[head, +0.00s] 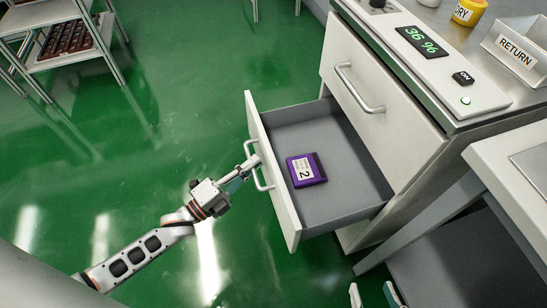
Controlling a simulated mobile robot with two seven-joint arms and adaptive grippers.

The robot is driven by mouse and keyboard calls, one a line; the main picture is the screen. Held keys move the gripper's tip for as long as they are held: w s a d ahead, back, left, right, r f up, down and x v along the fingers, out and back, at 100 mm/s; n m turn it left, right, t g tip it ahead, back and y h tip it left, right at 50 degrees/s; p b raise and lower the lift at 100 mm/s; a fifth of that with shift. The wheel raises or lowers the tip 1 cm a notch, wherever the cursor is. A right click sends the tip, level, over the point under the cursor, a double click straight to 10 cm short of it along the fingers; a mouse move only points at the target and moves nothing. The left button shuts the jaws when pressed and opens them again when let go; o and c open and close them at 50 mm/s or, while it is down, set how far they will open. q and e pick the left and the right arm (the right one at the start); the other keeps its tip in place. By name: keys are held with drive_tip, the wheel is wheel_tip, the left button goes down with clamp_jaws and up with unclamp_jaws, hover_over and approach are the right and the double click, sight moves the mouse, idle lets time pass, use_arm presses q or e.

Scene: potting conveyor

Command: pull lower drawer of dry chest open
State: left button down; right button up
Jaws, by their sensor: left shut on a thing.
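The white dry chest (390,95) stands at the right. Its lower drawer (283,195) is pulled out, and its grey inside shows. A purple box with a label marked 2 (306,170) lies on the drawer floor. The upper drawer (375,100) is closed, with its own bar handle (355,90). My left gripper (250,166) is shut on the lower drawer's bar handle (262,178), in front of the drawer face. Only the fingertips of my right gripper (373,295) show at the bottom edge. They are apart, with nothing seen between them.
On the chest top are a display reading 36 % (422,42), a yellow container (468,12) and a RETURN bin (517,50). A white table (510,150) stands at the right. A rack with dark trays (70,38) is at the upper left. Green floor (160,100) is clear between.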

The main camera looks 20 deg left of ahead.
use_arm(q)
drive_tip(key=shift+s+a, duration=0.6)
drive_tip(key=shift+a, duration=0.25)
drive_tip(key=shift+s+a, duration=0.55)
drive_tip(key=shift+a, duration=0.25)
drive_tip(key=c, duration=2.1)
unclamp_jaws()
drive_tip(key=shift+c, duration=0.2)
drive_tip(key=v, duration=1.2)
drive_tip(key=shift+r, duration=0.1)
